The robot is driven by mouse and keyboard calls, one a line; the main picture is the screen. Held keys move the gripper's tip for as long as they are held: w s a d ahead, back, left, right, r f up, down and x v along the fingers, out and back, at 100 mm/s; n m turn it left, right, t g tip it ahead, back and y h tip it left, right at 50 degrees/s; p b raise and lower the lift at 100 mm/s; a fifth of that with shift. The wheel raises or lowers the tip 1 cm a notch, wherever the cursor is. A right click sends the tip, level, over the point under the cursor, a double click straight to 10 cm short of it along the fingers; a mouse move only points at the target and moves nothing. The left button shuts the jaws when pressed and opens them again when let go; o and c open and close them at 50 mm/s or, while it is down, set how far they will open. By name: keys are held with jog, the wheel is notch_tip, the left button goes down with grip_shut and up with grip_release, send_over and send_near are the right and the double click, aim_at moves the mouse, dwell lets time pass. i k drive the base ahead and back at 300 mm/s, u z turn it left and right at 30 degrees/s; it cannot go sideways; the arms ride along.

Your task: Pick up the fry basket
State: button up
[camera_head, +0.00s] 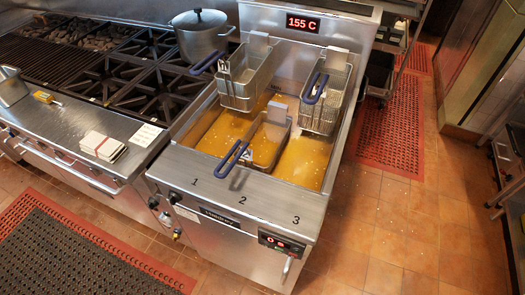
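Three wire fry baskets with blue handles are at the fryer. The left basket (247,90) sits raised at the back left, and its handle (206,64) points left toward the pot. The right basket (324,112) sits raised at the back right, with its handle (316,88) along its left side. The middle basket (270,137) sits lower, partly in the yellow oil (228,128), with its handle (233,157) reaching toward the front edge above number 2. Whether the baskets hold food is hard to tell. My gripper is not in view.
The fryer's front ledge (205,170) is clear and numbered 1 to 3. A display (303,23) reads 155 C. A lidded pot (200,35) stands on the stove (130,80) at left. Folded cloths (102,146) lie on the counter. Tiled floor (395,235) is open at right.

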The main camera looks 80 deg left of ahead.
aim_at(276, 115)
jog(key=u, duration=0.05)
jog(key=k, duration=1.65)
jog(key=u, duration=2.35)
jog(key=i, duration=0.8)
